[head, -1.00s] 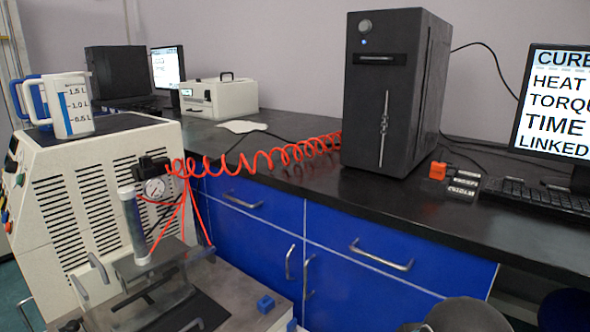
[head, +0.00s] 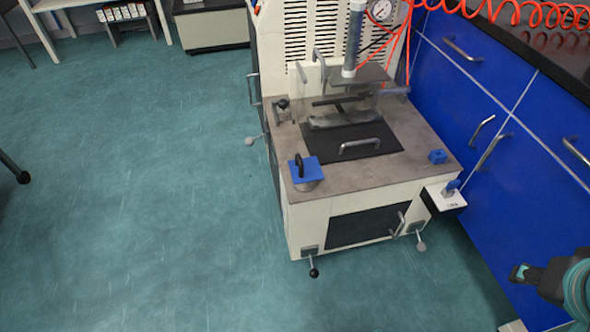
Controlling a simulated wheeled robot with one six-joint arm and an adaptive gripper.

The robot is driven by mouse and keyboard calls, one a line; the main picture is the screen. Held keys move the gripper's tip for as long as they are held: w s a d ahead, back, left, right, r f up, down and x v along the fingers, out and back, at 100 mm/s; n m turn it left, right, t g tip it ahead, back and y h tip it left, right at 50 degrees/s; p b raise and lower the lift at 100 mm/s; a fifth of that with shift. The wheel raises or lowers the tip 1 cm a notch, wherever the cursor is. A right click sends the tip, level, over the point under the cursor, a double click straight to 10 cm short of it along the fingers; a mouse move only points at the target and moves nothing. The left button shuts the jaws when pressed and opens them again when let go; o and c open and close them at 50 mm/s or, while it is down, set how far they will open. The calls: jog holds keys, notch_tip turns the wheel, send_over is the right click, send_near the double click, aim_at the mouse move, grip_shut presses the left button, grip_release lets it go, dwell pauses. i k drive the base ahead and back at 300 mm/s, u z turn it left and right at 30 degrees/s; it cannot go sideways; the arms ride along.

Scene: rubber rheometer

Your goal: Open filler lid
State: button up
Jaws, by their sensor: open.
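A blue square lid (head: 307,172) with a black loop handle sits on a short round metal neck at the machine's front left corner. It looks like the filler lid and appears closed. My gripper (head: 520,272) is at the lower right edge of the head view, open and empty, only partly in view. It is well to the right of the lid, apart from the machine, in front of the blue cabinets.
The cream machine (head: 345,217) has a black plate with a metal handle (head: 360,147) on its top. A small blue block (head: 438,157) lies at its right edge. Levers with knobs (head: 314,272) stick out. Blue cabinets (head: 480,100) stand at right. The floor (head: 150,200) at left is clear.

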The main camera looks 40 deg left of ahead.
aim_at(306, 170)
jog(key=u, duration=1.55)
jog(key=k, duration=0.65)
jog(key=u, duration=0.1)
